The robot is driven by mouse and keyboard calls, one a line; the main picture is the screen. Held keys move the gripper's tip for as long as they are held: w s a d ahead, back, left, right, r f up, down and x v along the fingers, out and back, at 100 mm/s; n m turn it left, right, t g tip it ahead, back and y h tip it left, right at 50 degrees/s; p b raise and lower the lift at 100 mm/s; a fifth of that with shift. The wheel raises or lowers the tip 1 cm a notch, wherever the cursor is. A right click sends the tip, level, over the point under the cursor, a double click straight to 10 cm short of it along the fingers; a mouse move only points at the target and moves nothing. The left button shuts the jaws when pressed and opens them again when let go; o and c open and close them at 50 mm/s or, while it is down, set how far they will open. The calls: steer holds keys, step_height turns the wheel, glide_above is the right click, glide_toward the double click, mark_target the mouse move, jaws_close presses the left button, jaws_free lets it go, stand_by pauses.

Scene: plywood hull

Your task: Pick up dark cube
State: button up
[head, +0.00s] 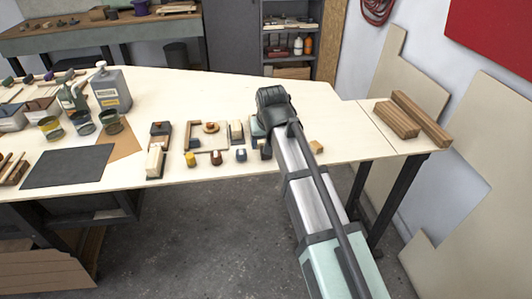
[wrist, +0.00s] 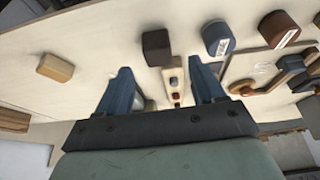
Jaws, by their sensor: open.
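The dark cube (wrist: 156,47) is a small dark brown block with rounded edges in the wrist view. It stands on the pale tabletop, just beyond the fingertips and near the middle of the gap between them. In the head view the dark cube (head: 266,152) shows only partly, beside my arm near the table's front edge. My gripper (wrist: 159,70) is open, with its two blue fingers apart and not touching the cube. In the head view my gripper (head: 260,131) is largely hidden by my wrist.
A tan block (wrist: 55,67) lies left of the cube in the wrist view. A blue-grey cylinder (wrist: 217,38) and a brown cylinder (wrist: 278,28) stand to its right. A pale block (wrist: 174,78) shows between the fingers. Timber pieces (head: 408,115) lie at the table's right end.

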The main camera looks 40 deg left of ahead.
steer(key=shift+x, duration=2.6)
steer(key=shift+d, duration=0.15)
steer(key=c, duration=1.1)
